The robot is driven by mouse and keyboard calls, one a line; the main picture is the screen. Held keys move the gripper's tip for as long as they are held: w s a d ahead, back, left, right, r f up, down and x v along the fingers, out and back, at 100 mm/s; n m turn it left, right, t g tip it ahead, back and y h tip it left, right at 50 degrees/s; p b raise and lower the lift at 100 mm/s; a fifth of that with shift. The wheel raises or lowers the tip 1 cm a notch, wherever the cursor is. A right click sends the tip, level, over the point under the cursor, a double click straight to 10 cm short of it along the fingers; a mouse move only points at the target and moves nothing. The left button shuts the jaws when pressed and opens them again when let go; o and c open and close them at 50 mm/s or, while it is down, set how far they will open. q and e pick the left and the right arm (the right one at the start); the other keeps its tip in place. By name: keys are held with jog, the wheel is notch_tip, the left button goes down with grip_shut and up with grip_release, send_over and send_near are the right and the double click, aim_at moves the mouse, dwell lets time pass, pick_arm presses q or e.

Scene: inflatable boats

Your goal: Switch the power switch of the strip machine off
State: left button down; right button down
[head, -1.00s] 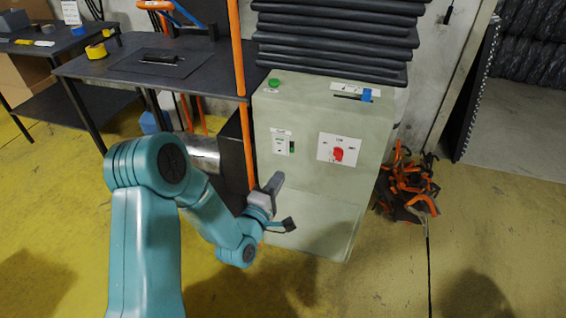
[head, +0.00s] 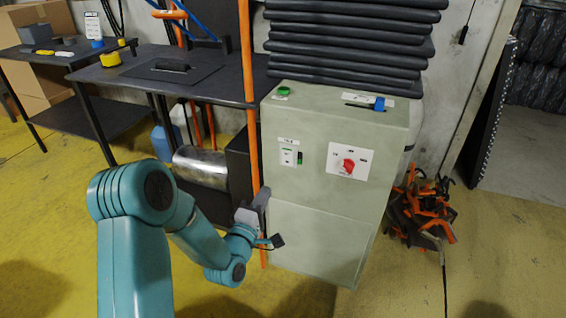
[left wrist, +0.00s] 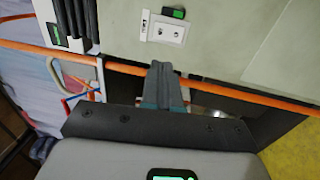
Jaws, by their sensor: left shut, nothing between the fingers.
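The strip machine looks to be the pale grey-green cabinet (head: 325,235) in the middle of the head view. Its front carries a small white plate with a dark and green switch (head: 299,158), and a white label with a red rotary knob (head: 348,165). The lettering is too small to read. In the left wrist view the plate (left wrist: 165,30) is at the top, with the green-marked switch (left wrist: 173,12) at its edge. My left gripper (head: 262,197) is shut and empty, below and left of the plate, apart from it. Its fingers (left wrist: 163,72) show in the left wrist view. My right gripper is not in view.
An orange upright pole (head: 250,120) stands close by the cabinet's left side, near my gripper. A dark table (head: 125,78) is at left. Black slabs (head: 350,45) are stacked above the cabinet. Orange and black straps (head: 420,212) lie at right. Yellow floor is clear in front.

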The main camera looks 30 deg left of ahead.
aim_at(287, 154)
pick_arm(q)
jog(key=b+x, duration=0.1)
jog(key=x, duration=1.3)
jog(key=shift+d, duration=0.1)
jog(key=shift+w+f+b, duration=0.15)
jog(key=shift+b, duration=0.25)
jog(key=shift+r, duration=0.2)
